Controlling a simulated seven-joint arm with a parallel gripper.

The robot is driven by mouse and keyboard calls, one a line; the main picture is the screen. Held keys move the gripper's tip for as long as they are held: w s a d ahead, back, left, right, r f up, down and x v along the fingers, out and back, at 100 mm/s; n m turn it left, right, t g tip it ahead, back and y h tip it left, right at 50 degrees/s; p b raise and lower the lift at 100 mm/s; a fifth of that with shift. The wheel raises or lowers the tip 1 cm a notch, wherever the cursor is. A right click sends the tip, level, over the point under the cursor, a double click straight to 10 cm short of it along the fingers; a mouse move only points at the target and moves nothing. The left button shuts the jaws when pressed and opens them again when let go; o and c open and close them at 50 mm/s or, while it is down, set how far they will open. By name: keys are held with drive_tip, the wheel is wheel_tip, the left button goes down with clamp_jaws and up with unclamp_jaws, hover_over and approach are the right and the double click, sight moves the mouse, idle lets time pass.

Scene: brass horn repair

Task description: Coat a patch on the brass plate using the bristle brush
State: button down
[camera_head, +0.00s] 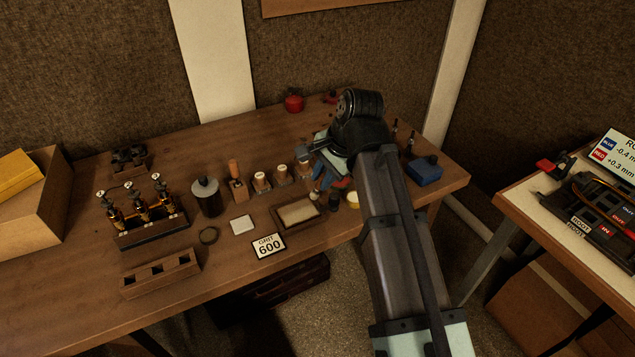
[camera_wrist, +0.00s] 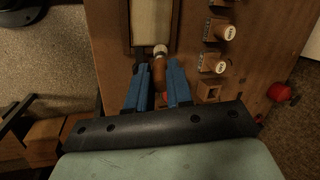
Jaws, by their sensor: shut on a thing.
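My gripper (camera_wrist: 159,84) shows in the wrist view with its two blue fingers on either side of a brown wooden handle. It is shut on this brush (camera_wrist: 160,66), whose pale metal end points toward a framed pale plate (camera_wrist: 151,22). The bristles are not clearly visible. In the head view my gripper (camera_head: 328,181) is low over the bench, right of the framed plate (camera_head: 298,212). The plate lies flat in a brown wooden frame and looks cream to tan. I cannot tell whether the brush touches it or whether any patch is coated.
Labelled wooden-block stoppers (camera_head: 262,182) stand behind the plate. A blue box (camera_head: 424,170) sits at the right.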

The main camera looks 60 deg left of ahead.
drive_tip(key=shift+r, duration=3.25)
drive_tip(key=w+d+f+m, duration=0.1)
drive_tip(key=w+d+f, duration=0.4)
drive_tip(key=w+d, duration=0.45)
drive_tip(key=w+d+f, duration=0.5)
drive_tip(key=w+d, duration=0.3)
drive_tip(key=w, duration=0.3)
drive_tip(key=w+d+f+m, duration=0.1)
drive_tip(key=w+d+f, duration=0.4)
drive_tip(key=w+d, duration=0.5)
drive_tip(key=w+d+f, duration=0.4)
drive_tip(key=d, duration=0.6)
drive_tip(key=w+d+f, duration=0.3)
drive_tip(key=w+d, duration=0.1)
drive_tip(key=d, duration=0.6)
drive_tip(key=s+d+f, duration=0.1)
drive_tip(key=d+f, duration=0.2)
drive_tip(key=d, duration=0.7)
drive_tip(key=s+d+f+m+t, duration=0.1)
drive_tip(key=d+f, duration=0.2)
drive_tip(key=d, duration=0.7)
drive_tip(key=shift+f, duration=0.25)
